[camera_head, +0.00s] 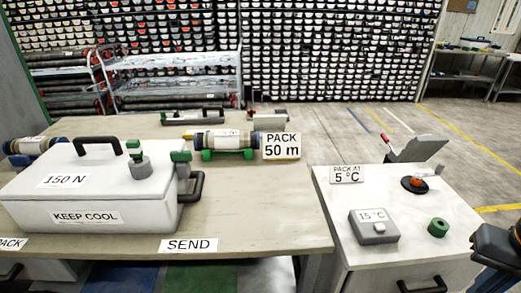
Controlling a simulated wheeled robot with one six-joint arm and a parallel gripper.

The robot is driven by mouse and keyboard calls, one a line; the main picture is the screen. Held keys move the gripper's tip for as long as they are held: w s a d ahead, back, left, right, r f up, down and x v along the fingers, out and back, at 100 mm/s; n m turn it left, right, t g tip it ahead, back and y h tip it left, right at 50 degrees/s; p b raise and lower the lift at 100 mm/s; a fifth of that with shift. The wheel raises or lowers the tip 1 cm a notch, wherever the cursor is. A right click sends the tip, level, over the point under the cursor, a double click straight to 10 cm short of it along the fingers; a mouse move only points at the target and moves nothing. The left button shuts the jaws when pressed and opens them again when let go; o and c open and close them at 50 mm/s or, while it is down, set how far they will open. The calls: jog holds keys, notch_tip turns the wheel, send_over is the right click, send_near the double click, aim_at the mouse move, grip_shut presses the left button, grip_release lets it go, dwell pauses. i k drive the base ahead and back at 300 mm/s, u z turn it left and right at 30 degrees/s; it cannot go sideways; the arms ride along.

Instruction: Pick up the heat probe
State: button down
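No thing in view is labelled as the heat probe. On the white cabinet at the right, a small orange-and-grey piece (420,177) sits on a black round base (414,185); it may be the probe, but it is too small to tell. In front of it is a grey box (373,227) with a plate that seems to read 15 °C. A green ring-shaped piece (438,228) lies to the right of the box, apart from it. A dark part at the lower right edge looks like my arm; no fingertips show.
A sign reading PACK AT 5 °C (347,174) and a tilted grey panel (416,149) stand at the cabinet's back. On the wooden table (262,212) at left are a white KEEP COOL case (110,190) and a core liner (225,139) on green supports. The cabinet's front middle is clear.

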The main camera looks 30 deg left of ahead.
aim_at(135, 148)
jog(key=u, duration=2)
jog(key=k, duration=0.25)
jog(key=u, duration=0.35)
